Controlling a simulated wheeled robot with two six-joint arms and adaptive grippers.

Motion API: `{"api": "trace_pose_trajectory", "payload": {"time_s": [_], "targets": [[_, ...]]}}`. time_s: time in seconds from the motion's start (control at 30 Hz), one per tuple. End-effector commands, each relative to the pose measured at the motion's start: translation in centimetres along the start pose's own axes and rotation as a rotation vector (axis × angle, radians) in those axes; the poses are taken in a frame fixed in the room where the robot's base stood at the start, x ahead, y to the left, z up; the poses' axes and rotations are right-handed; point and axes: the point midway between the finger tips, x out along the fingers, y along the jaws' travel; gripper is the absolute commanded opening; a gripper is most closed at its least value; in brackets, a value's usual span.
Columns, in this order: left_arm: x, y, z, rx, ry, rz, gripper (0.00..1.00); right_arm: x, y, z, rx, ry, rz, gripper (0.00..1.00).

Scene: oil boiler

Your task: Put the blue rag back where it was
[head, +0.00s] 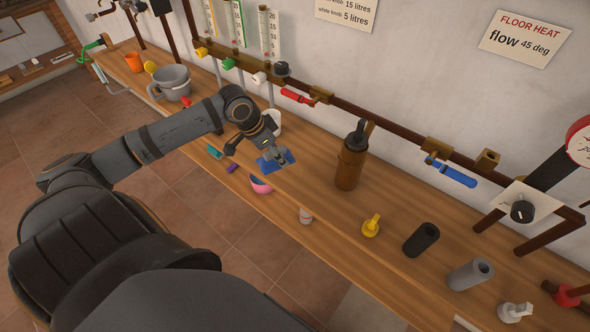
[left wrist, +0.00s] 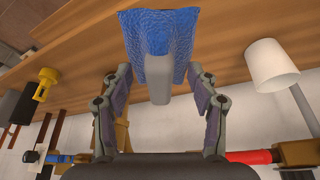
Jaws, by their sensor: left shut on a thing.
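The blue rag (head: 285,158) is at my left gripper (head: 268,153), over the middle of the wooden bench. In the left wrist view the rag (left wrist: 158,32) spreads at the far end of the gripper, with a grey piece against its middle. My left gripper is shut on the rag. Whether the rag touches the bench top cannot be told. My right gripper is out of view.
The wooden bench (head: 400,225) runs along the wall. A brown bottle (head: 350,165) stands right of the rag. A white cup (head: 274,121) is behind my gripper.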

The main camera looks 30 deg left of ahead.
Motion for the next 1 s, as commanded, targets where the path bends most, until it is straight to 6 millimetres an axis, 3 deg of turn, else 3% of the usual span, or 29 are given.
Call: {"api": "trace_pose_trajectory", "payload": {"time_s": [0.1,0.5,0.7,1.0], "targets": [[1.2,0.5,-1.3,-0.002,0.009,0.013,0.3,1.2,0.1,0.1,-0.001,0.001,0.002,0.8],[7.2,0.2,-2.9,0.0,-0.002,0.006,0.3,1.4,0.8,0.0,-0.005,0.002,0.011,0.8],[7.8,0.2,-3.0,0.001,-0.003,0.005,0.3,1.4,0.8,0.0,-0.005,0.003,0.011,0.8],[10.9,0.3,-1.9,0.002,-0.005,0.005,0.3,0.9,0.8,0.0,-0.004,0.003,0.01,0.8]]}}
